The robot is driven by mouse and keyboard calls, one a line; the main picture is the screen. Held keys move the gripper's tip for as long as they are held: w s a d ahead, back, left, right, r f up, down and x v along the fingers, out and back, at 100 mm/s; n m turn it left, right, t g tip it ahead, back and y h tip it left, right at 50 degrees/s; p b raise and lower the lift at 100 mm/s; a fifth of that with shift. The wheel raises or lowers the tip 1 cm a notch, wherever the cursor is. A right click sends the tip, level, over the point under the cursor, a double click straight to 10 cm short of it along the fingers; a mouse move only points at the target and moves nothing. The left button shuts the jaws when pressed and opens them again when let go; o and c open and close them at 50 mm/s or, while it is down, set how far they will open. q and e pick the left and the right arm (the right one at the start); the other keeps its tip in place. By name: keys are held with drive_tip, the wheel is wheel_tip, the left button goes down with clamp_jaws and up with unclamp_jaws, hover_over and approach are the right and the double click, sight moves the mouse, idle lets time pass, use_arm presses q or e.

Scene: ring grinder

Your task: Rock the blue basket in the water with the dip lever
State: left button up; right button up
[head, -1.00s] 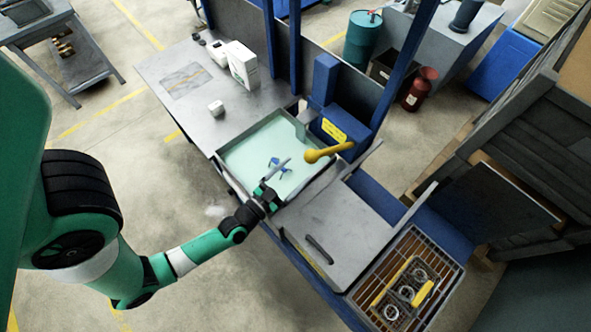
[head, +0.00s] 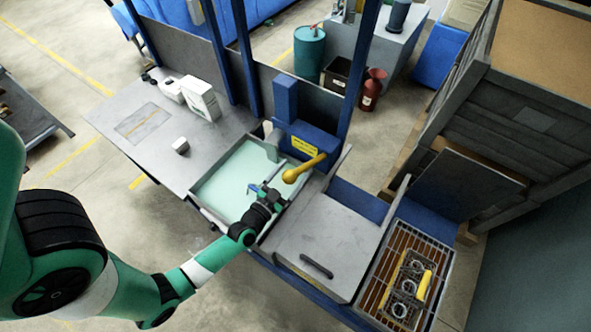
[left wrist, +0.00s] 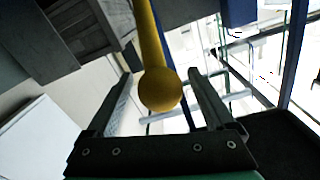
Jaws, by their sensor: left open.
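The dip lever (head: 308,167) is a yellow arm with a round knob, reaching out from a blue housing over the tank's right side. In the left wrist view the lever's knob (left wrist: 160,90) lies between the fingers, with space on both sides. My left gripper (head: 267,188) is open just left of and below the knob in the head view. The water tank (head: 222,192) holds pale green liquid. A small blue part (head: 252,187) shows at the water beside my gripper; I cannot tell how much of the blue basket it is. My right gripper is out of view.
A grey lid with a dark handle (head: 317,266) lies right of the tank. A rack (head: 372,290) further right bears a basket of rings with yellow handles (head: 421,285). A white box (head: 200,98) and a small white block (head: 181,146) stand on the left bench.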

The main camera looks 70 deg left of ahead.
use_arm(q)
drive_tip(key=shift+x, duration=1.05)
clamp_jaws()
